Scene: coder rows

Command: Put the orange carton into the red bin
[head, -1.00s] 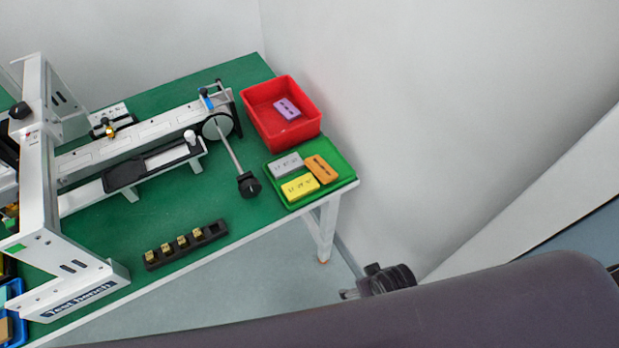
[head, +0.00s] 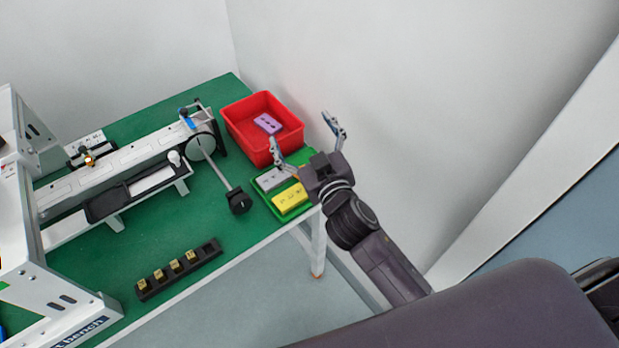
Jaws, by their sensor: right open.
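The orange carton (head: 298,169) lies on the green tray (head: 257,187) and is mostly hidden behind my right gripper; only a small orange bit shows. My right gripper (head: 301,131) is open and empty, its fingers spread over the tray and the right side of the red bin (head: 247,135). I cannot tell its height above the carton. The red bin stands behind the tray and holds a purple carton (head: 268,123). My left gripper is not in view.
A grey carton (head: 272,179) and a yellow carton (head: 290,198) share the tray. A test bench (head: 100,178) with a black-knobbed lever (head: 239,201) stands to the left. A black rack (head: 206,250) of brass pieces lies near the green table's front edge.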

